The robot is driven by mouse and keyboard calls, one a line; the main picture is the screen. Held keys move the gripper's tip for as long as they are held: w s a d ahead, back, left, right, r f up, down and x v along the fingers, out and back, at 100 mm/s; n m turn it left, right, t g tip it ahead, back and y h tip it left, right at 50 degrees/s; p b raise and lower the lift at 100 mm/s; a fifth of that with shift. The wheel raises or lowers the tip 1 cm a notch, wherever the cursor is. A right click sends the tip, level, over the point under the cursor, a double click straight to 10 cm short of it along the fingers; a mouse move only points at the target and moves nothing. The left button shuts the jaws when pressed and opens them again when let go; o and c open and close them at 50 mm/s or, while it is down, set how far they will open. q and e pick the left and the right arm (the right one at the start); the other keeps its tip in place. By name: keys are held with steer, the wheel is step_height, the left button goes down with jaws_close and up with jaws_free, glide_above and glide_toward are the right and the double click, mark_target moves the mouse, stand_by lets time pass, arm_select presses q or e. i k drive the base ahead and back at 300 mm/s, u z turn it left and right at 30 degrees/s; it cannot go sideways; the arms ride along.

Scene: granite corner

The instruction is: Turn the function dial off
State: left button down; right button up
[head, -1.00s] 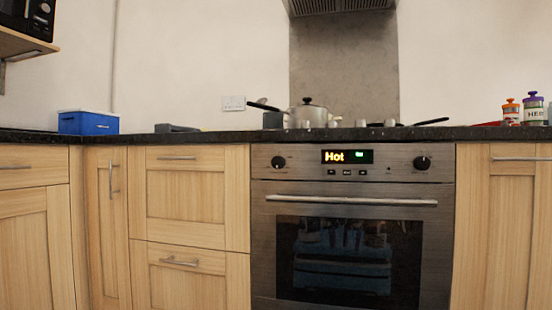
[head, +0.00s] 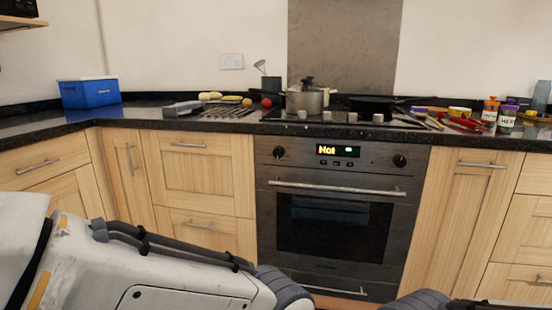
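The built-in oven (head: 335,215) stands under the counter with its door shut. Its control panel has two dark round dials, a left dial (head: 279,152) and a right dial (head: 399,160). Neither dial's label can be read, so I cannot tell which one is the function dial, and their settings are too small to read. My arm links show along the bottom edge, below and in front of the oven. Neither gripper is in view, and nothing touches the dials.
The oven door handle (head: 337,188) sticks out below the panel. The dark countertop (head: 150,122) overhangs above. A lidded pot (head: 306,97) and a dark pan (head: 375,103) stand on the hob. A blue box (head: 89,92) is at left; jars and utensils are at right.

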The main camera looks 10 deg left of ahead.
mark_target(278, 153)
steer(key=k, duration=1)
steer(key=u, duration=0.7)
steer(key=i, duration=1.95)
steer(key=z, duration=0.65)
